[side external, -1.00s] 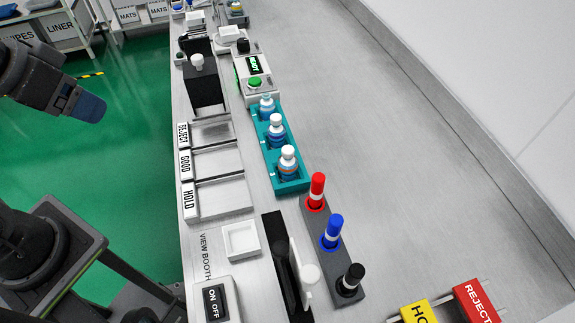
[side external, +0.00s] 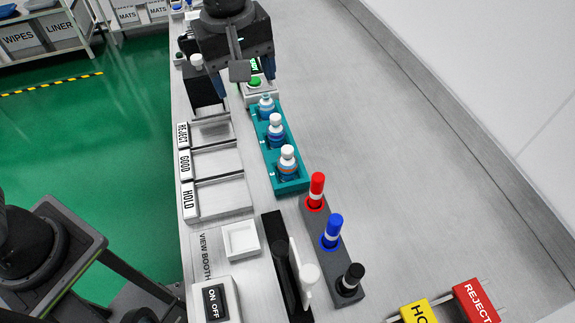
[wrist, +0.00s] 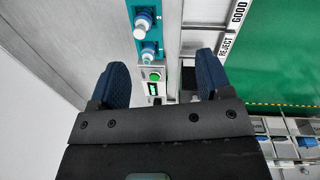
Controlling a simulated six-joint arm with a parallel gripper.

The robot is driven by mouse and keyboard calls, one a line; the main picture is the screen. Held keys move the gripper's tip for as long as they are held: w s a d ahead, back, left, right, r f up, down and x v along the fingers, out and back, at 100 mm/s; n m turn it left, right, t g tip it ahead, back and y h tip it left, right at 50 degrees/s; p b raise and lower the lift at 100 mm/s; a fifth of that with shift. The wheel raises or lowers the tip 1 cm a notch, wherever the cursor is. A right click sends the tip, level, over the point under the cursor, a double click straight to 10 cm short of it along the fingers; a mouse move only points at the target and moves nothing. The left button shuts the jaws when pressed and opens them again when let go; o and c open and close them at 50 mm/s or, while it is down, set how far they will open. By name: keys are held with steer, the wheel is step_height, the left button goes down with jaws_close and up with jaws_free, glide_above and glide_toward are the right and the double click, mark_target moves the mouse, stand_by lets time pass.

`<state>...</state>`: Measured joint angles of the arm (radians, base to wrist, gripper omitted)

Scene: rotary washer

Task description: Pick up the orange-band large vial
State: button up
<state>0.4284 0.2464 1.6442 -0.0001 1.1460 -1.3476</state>
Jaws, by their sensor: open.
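The middle vial (side external: 276,131) and the far vial (side external: 266,106) look blue-banded. My gripper (side external: 244,86) is open and empty, pointing down above the green-button device, beyond the far end of the rack. In the wrist view the gripper (wrist: 163,75) has its blue fingers wide apart. That view shows two vials in the rack (wrist: 158,25); the nearest one is out of frame.
The device with a green button (side external: 255,81) stands at the rack's far end. A dark stand with red, blue and black markers (side external: 333,232) stands nearer. REJECT, GOOD and HOLD trays (side external: 218,163) lie left of the rack. The bench right of the rack is clear.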

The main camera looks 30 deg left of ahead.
mark_target(288, 160)
steer(key=d+f+n, duration=0.1)
steer(key=d+f, duration=0.1)
steer(key=f, duration=0.2)
steer(key=w+d+f+n, duration=0.1)
steer(key=d+f, duration=0.1)
steer(key=f, duration=0.3)
steer(key=w+d+f+n+g, duration=0.1)
steer(key=d+f, duration=0.2)
steer(key=f, duration=0.1)
steer(key=shift+f+y, duration=0.3)
steer(key=shift+f, duration=0.05)
steer(key=shift+s+f, duration=0.15)
steer(key=shift+f, duration=1.2)
steer(key=shift+s+f, duration=0.1)
steer(key=shift+f, duration=1.25)
steer(key=c, duration=1)
steer(key=shift+r, duration=0.1)
steer(key=shift+c, duration=0.2)
